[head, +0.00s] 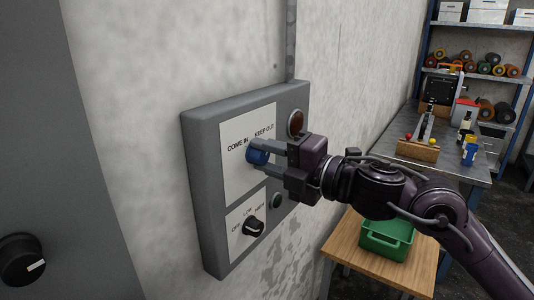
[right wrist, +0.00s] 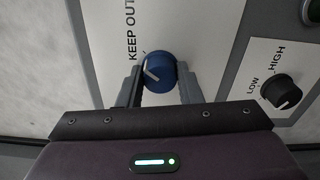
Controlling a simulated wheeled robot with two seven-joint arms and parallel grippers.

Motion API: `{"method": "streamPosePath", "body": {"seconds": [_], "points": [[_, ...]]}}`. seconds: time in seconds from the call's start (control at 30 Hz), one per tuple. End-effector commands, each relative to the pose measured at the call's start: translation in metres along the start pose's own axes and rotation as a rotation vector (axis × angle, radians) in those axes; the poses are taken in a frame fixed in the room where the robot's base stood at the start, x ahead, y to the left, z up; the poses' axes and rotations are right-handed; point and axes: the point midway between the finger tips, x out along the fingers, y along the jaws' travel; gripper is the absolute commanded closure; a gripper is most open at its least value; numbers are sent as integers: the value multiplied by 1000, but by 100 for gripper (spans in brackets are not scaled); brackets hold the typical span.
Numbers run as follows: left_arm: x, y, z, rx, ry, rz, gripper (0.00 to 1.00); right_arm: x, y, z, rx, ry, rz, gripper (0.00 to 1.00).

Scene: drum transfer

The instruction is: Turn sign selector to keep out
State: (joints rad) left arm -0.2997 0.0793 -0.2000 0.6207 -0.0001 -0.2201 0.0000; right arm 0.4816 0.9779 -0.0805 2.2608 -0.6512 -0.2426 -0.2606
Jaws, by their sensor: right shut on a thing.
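The sign selector is a blue knob (head: 257,156) on a white plate (head: 238,185) of the grey wall box, below the words COME IN and KEEP OUT. My right gripper (head: 260,157) reaches in from the right, shut on the knob with one finger on each side. In the right wrist view the blue knob (right wrist: 160,73) sits between the fingertips (right wrist: 160,78). Its white mark shows on its left side, near the KEEP OUT lettering; its exact direction is hard to tell. My left gripper is not in view.
A black OFF/LOW/HIGH knob (head: 253,227) sits below on the same box, with a reddish lamp (head: 296,122) and a green one (head: 277,201) at right. A green crate (head: 387,238) stands on a wooden table. A cluttered workbench (head: 473,174) and shelves are behind.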

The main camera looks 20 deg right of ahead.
Motion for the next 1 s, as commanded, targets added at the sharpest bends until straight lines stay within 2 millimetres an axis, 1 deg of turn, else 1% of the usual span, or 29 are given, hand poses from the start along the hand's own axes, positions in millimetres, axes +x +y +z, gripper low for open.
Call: {"method": "streamPosePath", "body": {"seconds": [0.1,0.33,0.87,0.9,1.0], "points": [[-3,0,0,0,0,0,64,0,1,1,60,-2,0,91],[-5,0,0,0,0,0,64,0,0,1,129,-2,0,91],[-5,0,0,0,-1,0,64,0,0,0,148,-1,0,91],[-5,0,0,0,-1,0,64,0,0,0,148,-1,0,63],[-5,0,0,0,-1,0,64,0,0,0,148,-1,0,50]]}}
